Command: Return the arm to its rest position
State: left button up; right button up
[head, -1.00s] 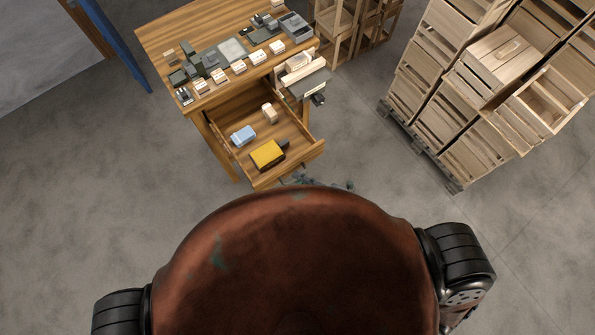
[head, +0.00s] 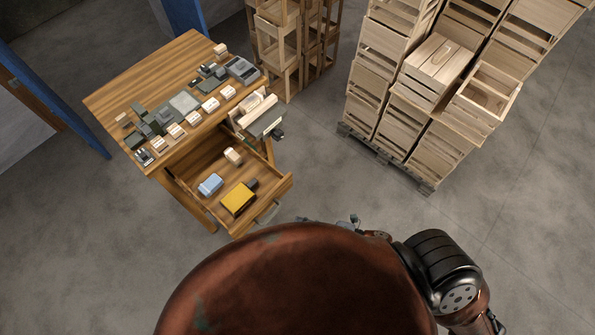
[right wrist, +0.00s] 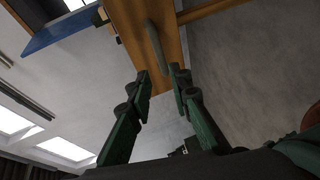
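My right gripper (right wrist: 160,74) shows in the right wrist view with its two green fingers apart and nothing between the tips. Beyond the tips is the grey handle (right wrist: 154,44) on the wooden front of the open drawer (head: 262,211). The fingers look apart from the handle. In the head view, only a small grey-green part of an arm or gripper shows past my body's edge, close to the drawer front. My left gripper is in neither view.
The wooden desk (head: 115,95) holds small boxes and devices. Its drawer holds a yellow box (head: 238,198), a blue item (head: 211,184) and a pale block (head: 233,156). Stacked wooden crates (head: 437,70) stand on a pallet at right. Floor between desk and pallet is clear.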

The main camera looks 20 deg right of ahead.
jog(key=shift+f, duration=0.1)
jog(key=s+d+f+m+g+h, duration=0.1)
jog(key=d+f+m+h, duration=0.55)
jog(key=f, duration=0.75)
jog(key=s+d+f+m+g+h, duration=0.1)
jog(key=d+f+m+h, duration=0.2)
jog(key=d+f+m, duration=0.75)
jog(key=s+d+f+m+g+h, duration=0.1)
jog(key=s+f, duration=0.3)
jog(key=f, duration=0.2)
jog(key=s+d+f+g+h, duration=0.1)
jog(key=s+d+f+g, duration=0.15)
jog(key=f, duration=0.45)
jog(key=s+a+f+m+g, duration=0.1)
jog(key=s+f+m+g, duration=0.1)
jog(key=s, duration=0.7)
jog(key=s+a+f+m+g, duration=0.1)
jog(key=s+f+m+g, duration=0.2)
jog(key=s+f+m, duration=0.2)
jog(key=s+f, duration=0.2)
jog(key=s, duration=0.2)
jog(key=shift+s+a+f, duration=0.15)
jog(key=shift+s+a, duration=0.2)
jog(key=shift+s, duration=0.05)
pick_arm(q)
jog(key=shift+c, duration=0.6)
